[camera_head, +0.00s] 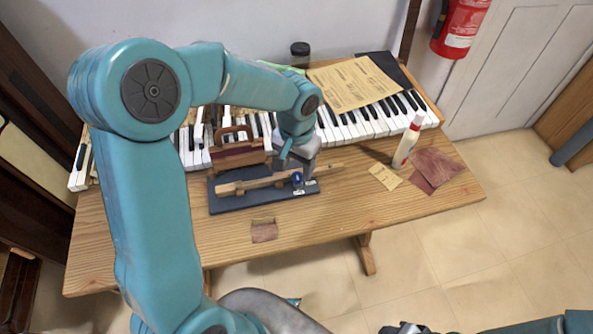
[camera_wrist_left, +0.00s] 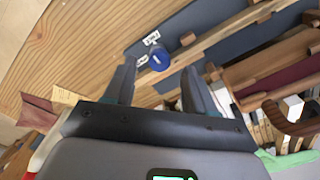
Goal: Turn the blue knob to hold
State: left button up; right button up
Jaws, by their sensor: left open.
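The blue knob (camera_head: 297,178) sits on the dark blue board (camera_head: 228,204), at the right end of a wooden key model (camera_head: 262,182). In the left wrist view the knob (camera_wrist_left: 160,60) shows between my open fingers, near the tips. Two small white labels (camera_wrist_left: 152,38) lie beside it on the board; their text is too small to read. My left gripper (camera_head: 296,163) points down over the knob and is open and empty. Whether its fingers touch the knob cannot be told. Part of my right arm shows at the bottom right; its jaws are unclear.
A piano keyboard (camera_head: 350,124) runs along the back of the wooden table (camera_head: 345,218). A wooden block with a handle (camera_head: 237,155) stands behind the board. The table front is mostly clear.

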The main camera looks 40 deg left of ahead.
aim_at(297, 175)
pick_arm(q)
notch_tip(297, 175, down, 3)
jog(key=shift+w+r, duration=0.15)
jog(key=shift+f, duration=0.3)
grip_shut()
